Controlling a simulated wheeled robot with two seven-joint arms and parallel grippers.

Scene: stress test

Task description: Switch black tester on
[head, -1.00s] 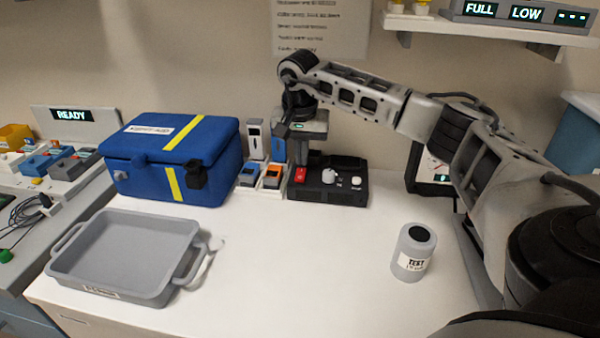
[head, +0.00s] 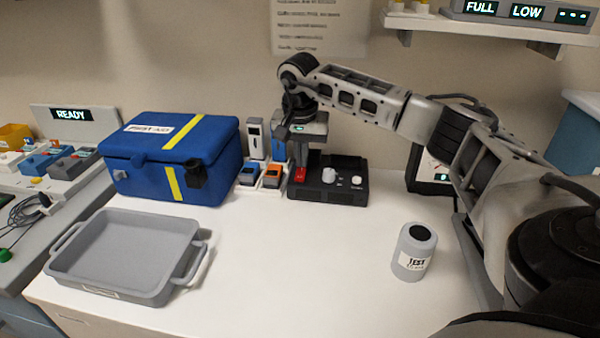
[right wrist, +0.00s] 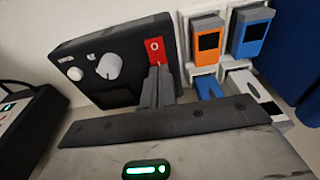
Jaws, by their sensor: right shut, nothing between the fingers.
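The black tester (head: 330,190) stands at the back of the white table, with a red rocker switch (head: 300,175) at its left end and white knobs beside it. In the right wrist view, the tester (right wrist: 115,85) fills the upper left. Its red switch (right wrist: 155,47) shows a white "O" mark at one end. My right gripper (head: 302,166) points down at the switch, shut and empty. In the right wrist view its fingertips (right wrist: 157,72) overlap the switch's near end; I cannot tell whether they press on it. My left gripper is not in view.
Orange and blue devices in a white rack (head: 262,180) stand just left of the tester, beside a blue first-aid case (head: 170,160). A grey tray (head: 125,255) and a grey labelled canister (head: 413,252) are nearer. The table's front middle is clear.

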